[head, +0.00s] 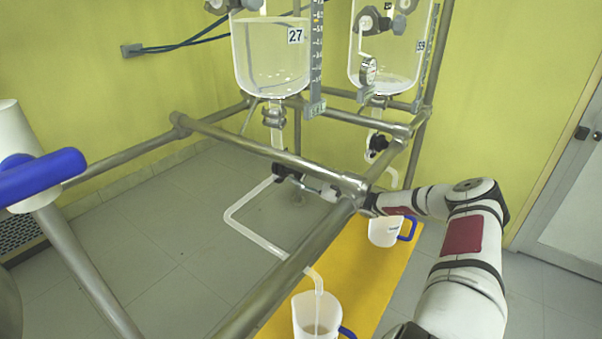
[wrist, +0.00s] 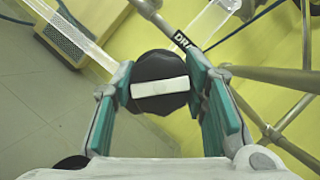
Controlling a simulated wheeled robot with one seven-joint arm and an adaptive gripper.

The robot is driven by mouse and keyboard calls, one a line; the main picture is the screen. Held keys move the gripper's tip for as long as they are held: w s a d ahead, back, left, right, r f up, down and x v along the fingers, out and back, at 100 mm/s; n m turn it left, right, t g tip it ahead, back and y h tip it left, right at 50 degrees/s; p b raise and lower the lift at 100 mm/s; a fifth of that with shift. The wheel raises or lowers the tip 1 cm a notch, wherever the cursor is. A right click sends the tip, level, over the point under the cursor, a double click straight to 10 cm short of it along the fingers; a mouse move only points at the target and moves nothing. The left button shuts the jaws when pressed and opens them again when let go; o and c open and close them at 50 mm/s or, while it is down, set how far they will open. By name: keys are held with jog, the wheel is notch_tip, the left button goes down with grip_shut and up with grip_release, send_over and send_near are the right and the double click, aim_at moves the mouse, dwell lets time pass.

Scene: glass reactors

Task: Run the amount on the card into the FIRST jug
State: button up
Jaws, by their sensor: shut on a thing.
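My gripper (head: 312,186) is shut on the black drain valve knob (head: 283,171) under the reactor marked 27 (head: 270,60). In the wrist view the teal fingers sit either side of the round black knob (wrist: 160,82), whose white bar lies nearly level across the picture. A label starting "DRA" shows behind it. The drain tube (head: 265,243) bends from the valve to a white jug with a blue handle (head: 303,318), and a thin pale stream seems to drop from its end into this jug. Another such jug (head: 383,232) stands farther back. I see no card.
A second reactor marked 39 (head: 385,50) stands to the right, above the farther jug. Metal frame rails (head: 280,150) cross around my arm. Both jugs stand on a yellow strip (head: 375,270). A blue-handled thing (head: 40,175) is at the left.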

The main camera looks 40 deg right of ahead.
jog(key=shift+n+g, duration=0.55)
jog(key=shift+n, duration=0.8)
jog(key=shift+n+g, duration=0.55)
jog(key=shift+n, duration=0.8)
jog(key=o, duration=1.2)
jog(key=v, duration=1.2)
jog(key=shift+f, duration=0.1)
jog(key=shift+w, duration=0.1)
